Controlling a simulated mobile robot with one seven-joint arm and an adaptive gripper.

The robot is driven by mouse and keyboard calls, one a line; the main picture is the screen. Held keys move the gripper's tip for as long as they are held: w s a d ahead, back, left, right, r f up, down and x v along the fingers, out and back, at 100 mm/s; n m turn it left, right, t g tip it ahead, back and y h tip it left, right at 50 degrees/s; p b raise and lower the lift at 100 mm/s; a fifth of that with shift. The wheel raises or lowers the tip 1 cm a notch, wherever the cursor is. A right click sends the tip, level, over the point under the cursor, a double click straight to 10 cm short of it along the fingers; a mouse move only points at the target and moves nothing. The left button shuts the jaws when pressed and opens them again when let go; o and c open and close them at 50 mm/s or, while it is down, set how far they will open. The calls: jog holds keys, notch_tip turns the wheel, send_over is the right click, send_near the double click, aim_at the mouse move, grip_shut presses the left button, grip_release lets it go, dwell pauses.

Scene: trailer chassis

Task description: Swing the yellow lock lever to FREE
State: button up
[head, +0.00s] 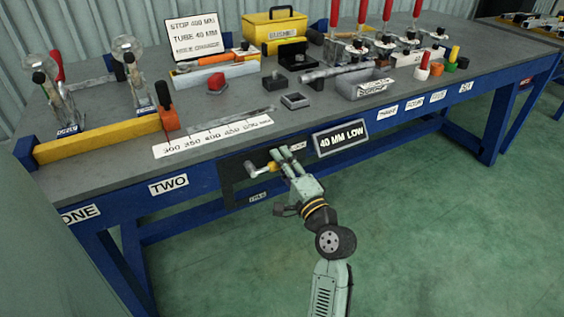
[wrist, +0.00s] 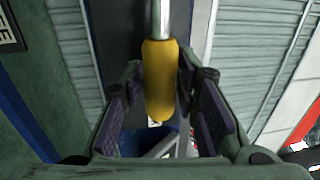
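The yellow lock lever (head: 271,167) is on a dark plate at the bench's front edge, left of the "40 MM LOW" sign. In the wrist view its yellow grip (wrist: 160,85) hangs from a silver rod (wrist: 160,18). My gripper (head: 276,160) is at the lever in the head view and covers part of it. In the wrist view my gripper (wrist: 158,75) has its fingers apart, one on each side of the yellow grip, with narrow gaps showing. A small label below the lever and another behind my gripper are too small to read.
The "40 MM LOW" sign (head: 341,138) stands close to the right of my gripper. The grey bench top (head: 225,112) holds a yellow stop bar (head: 100,141), a scale strip (head: 212,134), a yellow box (head: 275,27) and red-handled clamps (head: 362,22). The green floor in front is clear.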

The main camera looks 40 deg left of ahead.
grip_shut()
dwell(0.4)
